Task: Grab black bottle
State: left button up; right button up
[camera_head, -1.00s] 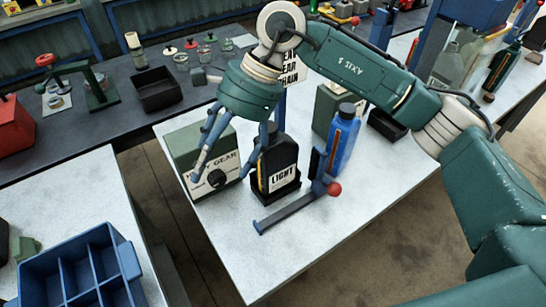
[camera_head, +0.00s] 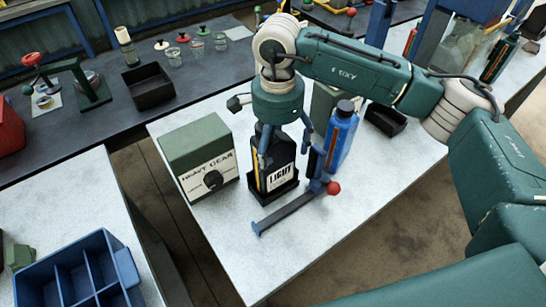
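The black bottle (camera_head: 285,160) with a white "LIGHT" label stands upright in a low black holder (camera_head: 268,196) on the white table. My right gripper (camera_head: 284,156) points down over it from above. Its blue fingers are apart, one at the bottle's left side and one at its upper right. I cannot tell whether they touch the bottle. The bottle's top is hidden behind the gripper. My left gripper is not in view.
A green "HEAVY GEAR" box (camera_head: 195,155) stands left of the bottle. A blue bottle (camera_head: 341,138) stands close on its right. A clamp with a red knob (camera_head: 333,188) lies in front. A blue divided crate (camera_head: 75,270) sits at lower left. The table front is clear.

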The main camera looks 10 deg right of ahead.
jog(key=shift+f, duration=1.1)
jog(key=shift+a, duration=0.15)
jog(key=c, duration=1.5)
jog(key=shift+r, duration=0.15)
jog(key=c, duration=0.3)
jog(key=shift+w+r, duration=0.1)
jog(key=shift+r, duration=0.05)
jog(key=shift+c, duration=0.3)
